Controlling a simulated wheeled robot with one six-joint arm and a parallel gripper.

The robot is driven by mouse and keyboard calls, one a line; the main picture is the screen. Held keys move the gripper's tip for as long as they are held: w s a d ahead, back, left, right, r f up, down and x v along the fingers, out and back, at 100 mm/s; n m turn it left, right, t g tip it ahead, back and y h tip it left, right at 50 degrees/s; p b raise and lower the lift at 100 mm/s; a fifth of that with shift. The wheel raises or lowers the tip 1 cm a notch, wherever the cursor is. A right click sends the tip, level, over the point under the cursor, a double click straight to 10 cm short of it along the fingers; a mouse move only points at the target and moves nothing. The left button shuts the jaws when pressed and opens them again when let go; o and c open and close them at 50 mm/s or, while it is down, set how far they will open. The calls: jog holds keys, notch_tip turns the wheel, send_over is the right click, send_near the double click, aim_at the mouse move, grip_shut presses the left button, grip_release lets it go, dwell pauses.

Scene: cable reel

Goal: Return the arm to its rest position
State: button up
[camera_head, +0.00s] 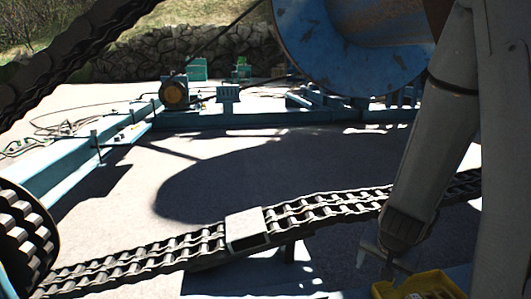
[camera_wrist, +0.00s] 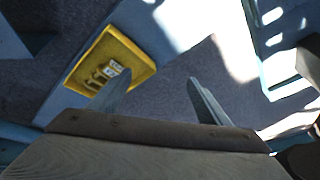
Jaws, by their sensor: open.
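My gripper (camera_wrist: 159,77) shows in the wrist view with its two fingers apart and nothing between them. In the head view my gripper (camera_head: 380,258) hangs at the lower right, at the end of my grey arm, pointing down. It is just left of and above a yellow tray (camera_head: 440,279), which is cut off by the bottom edge. The yellow tray also shows in the wrist view (camera_wrist: 140,60), left of the fingers, with a few small pale items in it. I cannot tell the exact gap between gripper and tray.
A heavy roller chain (camera_head: 185,247) runs across the front, with a pale block (camera_head: 246,228) on it. A large blue reel (camera_head: 345,70) stands at the back. Blue beams (camera_head: 85,165) lie at the left. The grey floor (camera_head: 240,180) in the middle is clear.

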jog(key=s+a+r+n+g+y, duration=0.1)
jog(key=s+a+r+n, duration=0.3)
jog(key=a, duration=0.4)
jog(key=s+a+r+n+y, duration=0.1)
jog(key=s+a+r+n, duration=0.1)
jog(key=a+r+n, duration=0.4)
jog(key=s+a+r+n+g, duration=0.1)
jog(key=s+a+n+g, duration=0.15)
jog(key=s+a, duration=0.65)
jog(key=s+a+n+g, duration=0.1)
jog(key=s+a+n, duration=0.3)
jog(key=a, duration=1)
jog(key=d+r+m+p, duration=0.4)
jog(key=d+r+p, duration=0.6)
jog(key=r+p, duration=0.3)
jog(key=s+d+r+m+p, duration=0.1)
jog(key=d+r+m+p, duration=0.2)
jog(key=d+r+p, duration=0.8)
notch_tip(320, 180, up, 3)
jog(key=p, duration=0.5)
jog(key=shift+s+d+r+m+p, duration=0.15)
jog(key=shift+s+d+m+p, duration=0.05)
jog(key=shift+d+m+p, duration=0.15)
jog(key=shift+t, duration=0.25)
